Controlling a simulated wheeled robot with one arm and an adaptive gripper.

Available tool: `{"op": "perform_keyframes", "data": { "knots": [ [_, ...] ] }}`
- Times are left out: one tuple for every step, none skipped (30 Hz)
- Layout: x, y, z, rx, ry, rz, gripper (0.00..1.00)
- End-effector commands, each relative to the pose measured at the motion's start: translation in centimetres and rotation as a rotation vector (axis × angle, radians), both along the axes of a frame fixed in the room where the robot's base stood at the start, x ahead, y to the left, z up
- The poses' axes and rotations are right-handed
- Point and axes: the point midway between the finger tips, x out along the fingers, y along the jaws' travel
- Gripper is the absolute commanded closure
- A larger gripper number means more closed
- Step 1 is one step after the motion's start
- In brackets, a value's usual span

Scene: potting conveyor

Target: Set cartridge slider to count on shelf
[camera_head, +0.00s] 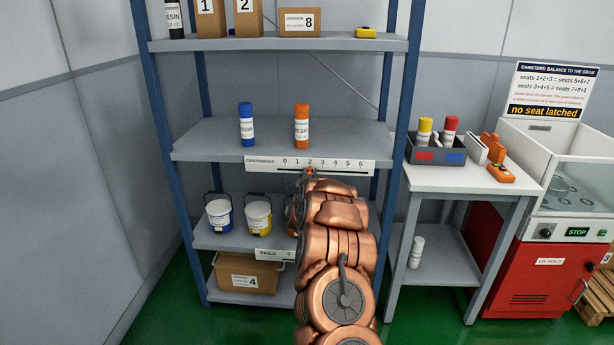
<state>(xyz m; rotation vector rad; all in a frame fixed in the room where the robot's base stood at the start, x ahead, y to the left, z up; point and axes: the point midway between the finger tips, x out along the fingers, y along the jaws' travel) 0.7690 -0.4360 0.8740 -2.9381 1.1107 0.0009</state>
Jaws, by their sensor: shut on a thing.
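The cartridge scale (262,163) is a white strip marked "CARTRIDGES" and 0 to 6, with a dark slot, on the front edge of the middle shelf (206,147). Two cartridges stand upright on that shelf: a blue one (246,125) and an orange one (301,125). My gripper (308,172) is at the slot, just below the 2, and is shut on the slider there. The slider itself is mostly hidden by my gripper and copper-coloured arm.
A pails shelf below holds a blue-labelled pail (219,214) and a yellow-labelled pail (258,216); my arm hides its right part. A white side table (470,181) stands right of the rack. A red-based machine (545,265) is at far right.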

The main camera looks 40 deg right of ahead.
Motion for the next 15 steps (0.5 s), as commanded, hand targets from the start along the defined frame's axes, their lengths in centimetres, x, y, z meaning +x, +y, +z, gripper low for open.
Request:
{"op": "perform_keyframes", "data": {
  "knots": [
    [0.01, -0.10, 0.27, -0.003, -0.004, -0.001, 1.00],
    [0.01, -0.08, 0.27, -0.003, -0.004, -0.001, 1.00],
    [0.02, -0.07, 0.28, -0.003, -0.004, -0.001, 1.00],
    [0.03, -0.05, 0.28, -0.003, -0.004, -0.001, 1.00],
    [0.05, -0.04, 0.28, -0.004, -0.004, 0.000, 0.72],
    [0.05, -0.02, 0.29, -0.004, -0.004, 0.000, 0.68],
    [0.06, 0.00, 0.29, -0.004, -0.004, 0.000, 0.65],
    [0.07, 0.00, 0.29, -0.004, -0.004, 0.000, 0.62],
    [0.08, 0.03, 0.27, -0.003, -0.004, 0.001, 0.58],
    [0.09, 0.05, 0.26, -0.003, -0.004, 0.001, 0.55],
    [0.10, 0.08, 0.25, -0.003, -0.004, 0.001, 0.52],
    [0.11, 0.10, 0.23, -0.003, -0.003, 0.002, 0.49],
    [0.12, 0.12, 0.21, -0.003, -0.003, 0.002, 0.49],
    [0.13, 0.14, 0.19, -0.003, -0.003, 0.002, 0.49],
    [0.13, 0.16, 0.17, -0.002, -0.002, 0.003, 0.49]
  ]
}}
